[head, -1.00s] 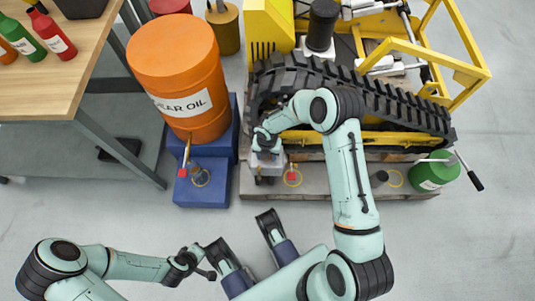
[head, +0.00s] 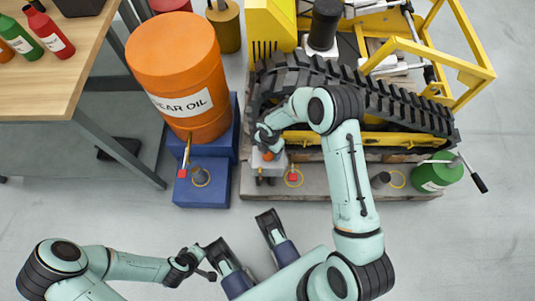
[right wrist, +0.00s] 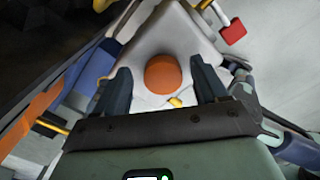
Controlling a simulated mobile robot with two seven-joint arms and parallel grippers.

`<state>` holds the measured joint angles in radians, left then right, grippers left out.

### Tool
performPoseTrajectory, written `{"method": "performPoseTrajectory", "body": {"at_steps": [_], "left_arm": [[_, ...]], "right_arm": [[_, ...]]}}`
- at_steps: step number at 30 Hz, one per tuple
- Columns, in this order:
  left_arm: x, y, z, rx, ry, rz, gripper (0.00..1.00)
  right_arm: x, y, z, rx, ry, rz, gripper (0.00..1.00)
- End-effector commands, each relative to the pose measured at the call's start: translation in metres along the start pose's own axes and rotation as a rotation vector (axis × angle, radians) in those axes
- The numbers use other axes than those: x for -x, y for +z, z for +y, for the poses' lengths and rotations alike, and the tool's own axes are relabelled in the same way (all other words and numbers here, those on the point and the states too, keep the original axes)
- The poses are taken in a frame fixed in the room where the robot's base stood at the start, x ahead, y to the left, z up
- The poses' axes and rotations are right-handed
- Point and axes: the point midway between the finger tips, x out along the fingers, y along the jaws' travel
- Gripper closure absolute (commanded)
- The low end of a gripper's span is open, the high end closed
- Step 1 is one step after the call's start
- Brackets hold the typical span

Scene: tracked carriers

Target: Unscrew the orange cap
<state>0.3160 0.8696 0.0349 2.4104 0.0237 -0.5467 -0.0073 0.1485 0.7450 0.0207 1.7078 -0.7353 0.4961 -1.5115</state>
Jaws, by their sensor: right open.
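The orange cap (right wrist: 163,74) is round and sits on top of a whitish container (right wrist: 185,30) in the right wrist view. In the head view the cap (head: 268,156) shows small at the front left of the track. My right gripper (right wrist: 160,80) is open, with one dark finger on each side of the cap and visible gaps between. In the head view my right gripper (head: 264,138) is just behind the cap, partly hidden by its own wrist. My left gripper (head: 198,264) is low at the left, far from the cap, too small to read.
An orange gear oil drum (head: 178,72) stands on a blue stand (head: 201,193) to the left. A black rubber track (head: 390,98) lies behind the arm. A red padlock (right wrist: 232,32) is close to the container.

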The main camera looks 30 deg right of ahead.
Motion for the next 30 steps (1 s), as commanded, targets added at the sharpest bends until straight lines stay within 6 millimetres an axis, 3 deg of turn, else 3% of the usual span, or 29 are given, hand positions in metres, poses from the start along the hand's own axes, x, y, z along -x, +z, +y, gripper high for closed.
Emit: {"method": "performPoseTrajectory", "body": {"at_steps": [3, 11, 21, 30], "left_arm": [[-0.0027, 0.0002, -0.0005, 0.0, 0.0, -0.001, 1.0], [-0.004, 0.0003, -0.001, 0.0, 0.0, -0.001, 1.0], [-0.0057, 0.0003, -0.0014, 0.0, -0.001, -0.002, 1.0], [-0.0041, 0.0002, -0.0009, 0.0, 0.0, -0.001, 1.0]], "right_arm": [[-0.0005, -0.0052, 0.0012, -0.175, -0.002, 0.006, 0.28], [-0.0006, -0.0079, 0.0008, -0.375, -0.006, 0.009, 0.28], [-0.0005, -0.0094, 0.0008, -0.996, -0.01, 0.008, 0.28], [-0.0006, -0.0097, 0.0007, -1.261, -0.012, 0.007, 0.28]]}}
